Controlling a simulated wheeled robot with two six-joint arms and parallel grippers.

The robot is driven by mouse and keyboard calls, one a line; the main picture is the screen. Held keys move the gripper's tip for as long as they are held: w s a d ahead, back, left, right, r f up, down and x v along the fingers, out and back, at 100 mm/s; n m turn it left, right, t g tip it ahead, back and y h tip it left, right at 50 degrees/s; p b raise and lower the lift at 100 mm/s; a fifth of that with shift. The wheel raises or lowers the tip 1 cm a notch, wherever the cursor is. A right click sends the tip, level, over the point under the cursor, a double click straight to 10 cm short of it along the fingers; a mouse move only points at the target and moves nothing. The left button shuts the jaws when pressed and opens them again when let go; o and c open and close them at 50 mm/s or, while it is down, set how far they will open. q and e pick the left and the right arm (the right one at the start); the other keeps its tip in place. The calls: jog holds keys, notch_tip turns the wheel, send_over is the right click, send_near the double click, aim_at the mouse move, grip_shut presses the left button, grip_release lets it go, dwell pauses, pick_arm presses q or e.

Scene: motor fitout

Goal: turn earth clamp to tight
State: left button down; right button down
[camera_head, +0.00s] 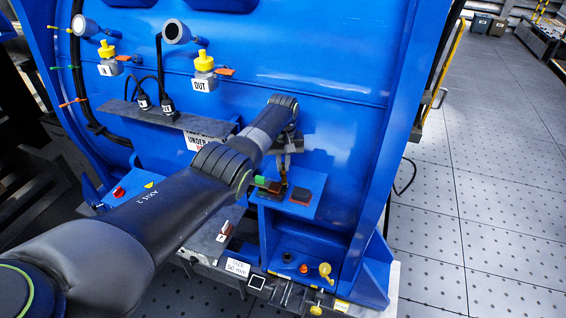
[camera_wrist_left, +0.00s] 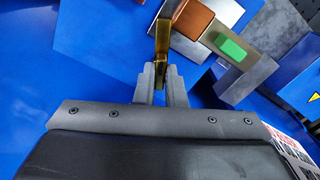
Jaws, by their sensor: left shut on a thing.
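My left gripper (camera_head: 284,172) reaches down over a small blue shelf (camera_head: 318,186) on the blue motor housing. In the left wrist view its two grey fingers (camera_wrist_left: 161,84) are closed on the end of a narrow brass-coloured lever (camera_wrist_left: 164,42), which I take to be the earth clamp's handle. A steel piece with a green patch (camera_wrist_left: 231,49) sits to the right of the lever; the green patch also shows in the head view (camera_head: 260,181). My right gripper is out of view.
A dark block with a red edge (camera_head: 301,195) sits on the shelf, right of the gripper. Below are an orange knob (camera_head: 304,268) and a yellow handle (camera_head: 325,270). Two yellow-capped valves (camera_head: 204,62) (camera_head: 107,50) are higher up. Open floor (camera_head: 480,200) lies right.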

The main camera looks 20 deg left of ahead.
aim_at(283, 166)
pick_arm(q)
jog(key=m, duration=0.4)
jog(key=shift+r+m, duration=0.15)
jog(key=shift+m, duration=0.25)
jog(key=shift+w, duration=0.1)
dwell(0.3)
jog(key=c, duration=1.5)
grip_release()
jog(key=shift+r, duration=0.6)
notch_tip(283, 166, up, 16)
jog(key=b, duration=0.3)
